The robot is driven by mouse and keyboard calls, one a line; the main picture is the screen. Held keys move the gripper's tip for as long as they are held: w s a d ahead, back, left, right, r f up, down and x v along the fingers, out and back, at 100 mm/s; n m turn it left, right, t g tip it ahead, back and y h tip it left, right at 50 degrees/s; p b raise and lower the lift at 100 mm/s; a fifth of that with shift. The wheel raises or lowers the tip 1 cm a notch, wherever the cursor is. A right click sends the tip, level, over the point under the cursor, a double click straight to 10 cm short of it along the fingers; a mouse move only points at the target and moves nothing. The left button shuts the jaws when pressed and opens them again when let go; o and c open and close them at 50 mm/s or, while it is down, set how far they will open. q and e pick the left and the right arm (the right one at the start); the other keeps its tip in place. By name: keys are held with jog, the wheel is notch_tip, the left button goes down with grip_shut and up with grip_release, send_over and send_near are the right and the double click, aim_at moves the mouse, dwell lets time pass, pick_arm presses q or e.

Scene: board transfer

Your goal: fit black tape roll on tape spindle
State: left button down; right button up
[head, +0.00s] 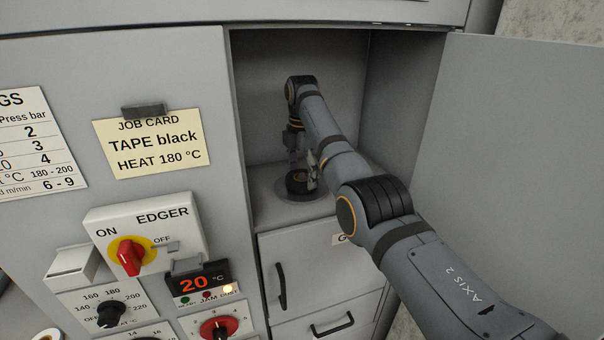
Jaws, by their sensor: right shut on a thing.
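The black tape roll (296,184) is a small dark ring low in the open compartment. My right gripper (304,176) reaches down into this compartment and is shut on the roll. Just below the roll is a grey round plate (291,197) on the compartment floor, which looks like the base of the tape spindle. The spindle's post is hidden by the roll and the gripper, and I cannot tell whether the roll is around it or resting on the plate. My left gripper is not in view.
The compartment (262,90) has walls on both sides, and an open door panel (520,150) stands at the right. Drawers (318,268) are below. On the left are a job card (151,148) reading TAPE black and the EDGER switch (132,256).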

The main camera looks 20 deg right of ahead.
jog(key=o, duration=1.1)
jog(key=shift+c, duration=0.2)
jog(key=shift+r, duration=0.1)
